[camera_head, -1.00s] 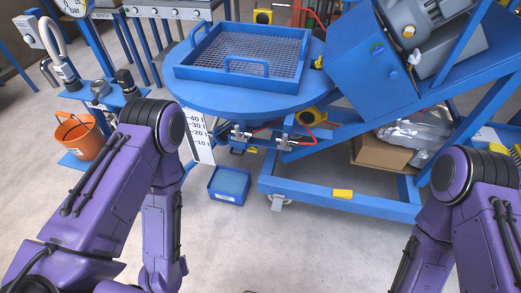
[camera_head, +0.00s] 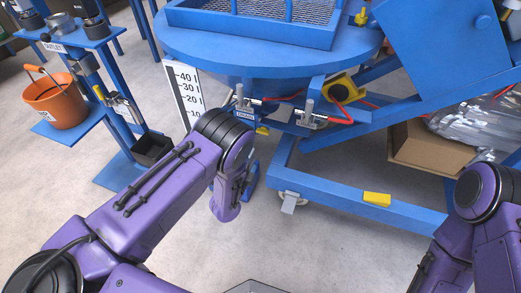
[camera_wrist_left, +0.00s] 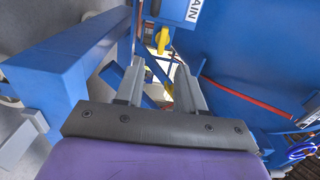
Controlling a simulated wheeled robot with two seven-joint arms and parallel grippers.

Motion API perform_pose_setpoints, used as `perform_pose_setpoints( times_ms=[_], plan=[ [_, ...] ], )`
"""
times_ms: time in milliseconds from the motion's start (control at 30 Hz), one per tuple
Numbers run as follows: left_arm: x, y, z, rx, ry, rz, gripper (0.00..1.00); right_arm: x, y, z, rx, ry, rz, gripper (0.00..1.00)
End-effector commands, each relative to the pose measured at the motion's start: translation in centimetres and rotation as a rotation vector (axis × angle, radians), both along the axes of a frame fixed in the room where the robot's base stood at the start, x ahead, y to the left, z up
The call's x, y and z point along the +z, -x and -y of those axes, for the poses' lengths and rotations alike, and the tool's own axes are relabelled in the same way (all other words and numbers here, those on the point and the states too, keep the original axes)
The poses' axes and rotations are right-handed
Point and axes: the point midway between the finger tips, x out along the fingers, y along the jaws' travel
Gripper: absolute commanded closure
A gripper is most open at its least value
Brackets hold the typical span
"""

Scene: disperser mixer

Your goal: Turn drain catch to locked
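The drain catch appears to be the yellow handle (camera_wrist_left: 163,40) near the DRAIN label (camera_wrist_left: 194,8) in the left wrist view. In the head view a small yellow part (camera_head: 262,131) shows beside the DRAIN label (camera_head: 245,115), under the round blue vessel (camera_head: 250,58). My left gripper (camera_wrist_left: 160,68) is open, its two grey fingers pointing towards the yellow handle, with no contact visible. In the head view my left arm hides its fingers. I cannot read the catch's setting. My right gripper is out of view.
A blue frame beam (camera_head: 345,193) with a yellow block (camera_head: 377,199) runs low at the right. Clamps (camera_head: 311,116) and red hoses (camera_head: 338,115) hang under the vessel. A level scale (camera_head: 184,95) and an orange bucket (camera_head: 56,101) stand left. A blue beam (camera_wrist_left: 65,65) lies left of the fingers.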

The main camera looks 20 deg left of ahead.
Motion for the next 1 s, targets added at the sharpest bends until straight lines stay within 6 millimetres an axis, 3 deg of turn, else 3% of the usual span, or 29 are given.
perform_pose_setpoints(
  times_ms=[500,633,867,900,1000],
  plan=[
    [0.1,-9.5,0.4,-0.004,-0.023,0.017,0.62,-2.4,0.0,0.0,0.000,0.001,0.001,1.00],
    [0.2,-10.5,0.5,-0.004,-0.025,0.015,0.62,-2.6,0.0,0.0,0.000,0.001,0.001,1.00],
    [0.3,-10.7,0.5,-0.005,-0.026,0.014,0.62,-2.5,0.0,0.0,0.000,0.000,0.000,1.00],
    [0.3,-10.7,0.5,-0.005,-0.025,0.013,0.65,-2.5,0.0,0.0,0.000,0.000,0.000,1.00],
    [0.3,-10.7,0.5,-0.005,-0.025,0.013,0.97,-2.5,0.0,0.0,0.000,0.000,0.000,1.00]
  ],
)
